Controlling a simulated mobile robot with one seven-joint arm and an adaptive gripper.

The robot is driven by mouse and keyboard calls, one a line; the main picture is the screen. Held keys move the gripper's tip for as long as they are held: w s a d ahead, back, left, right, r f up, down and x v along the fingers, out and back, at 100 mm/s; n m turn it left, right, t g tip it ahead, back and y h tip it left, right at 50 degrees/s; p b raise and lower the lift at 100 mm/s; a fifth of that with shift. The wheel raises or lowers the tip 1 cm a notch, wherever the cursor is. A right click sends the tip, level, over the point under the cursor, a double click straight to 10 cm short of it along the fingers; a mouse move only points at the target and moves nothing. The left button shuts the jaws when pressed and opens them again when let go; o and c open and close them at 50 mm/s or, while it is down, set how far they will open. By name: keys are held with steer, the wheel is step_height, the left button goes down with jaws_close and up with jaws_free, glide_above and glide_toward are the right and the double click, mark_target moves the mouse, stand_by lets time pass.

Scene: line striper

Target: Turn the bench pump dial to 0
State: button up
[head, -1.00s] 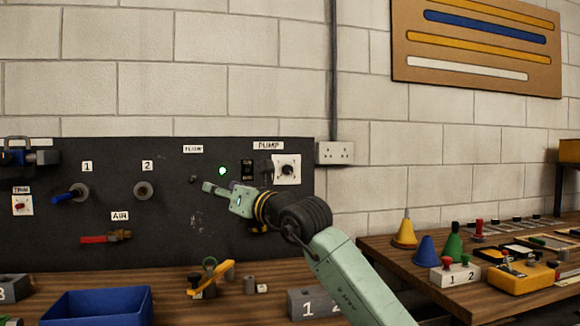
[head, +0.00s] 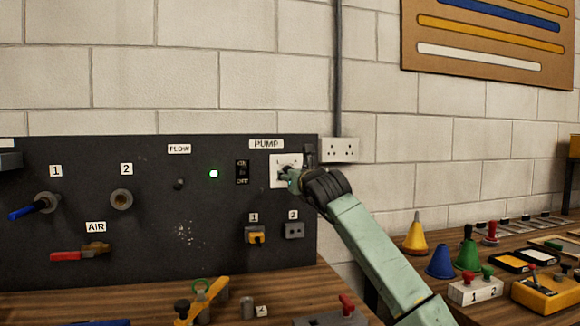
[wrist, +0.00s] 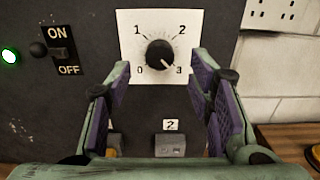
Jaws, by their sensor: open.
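The pump dial is a round black knob (wrist: 160,54) on a white plate (wrist: 130,22) marked 0, 1, 2 and 3. Its white pointer line is toward the lower right, at the 3. The 0 is at the lower left. My gripper (wrist: 160,72) is open, with one purple-padded finger on each side of the dial in the wrist view and nothing between them. I cannot tell how far the fingertips are from the plate. In the head view my gripper (head: 291,177) is in front of the white plate (head: 279,160) under the PUMP label and hides most of the dial.
An ON/OFF switch (wrist: 60,45) and a lit green lamp (wrist: 9,56) are left of the dial. Two small numbered fittings (head: 257,236) are below it. A wall socket (head: 340,150) is just right of the black panel (head: 100,185). Benches with loose items lie below.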

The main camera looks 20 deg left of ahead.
steer(key=shift+p+x, duration=0.8)
steer(key=shift+x, duration=1.25)
steer(key=shift+c, duration=0.4)
jaws_close()
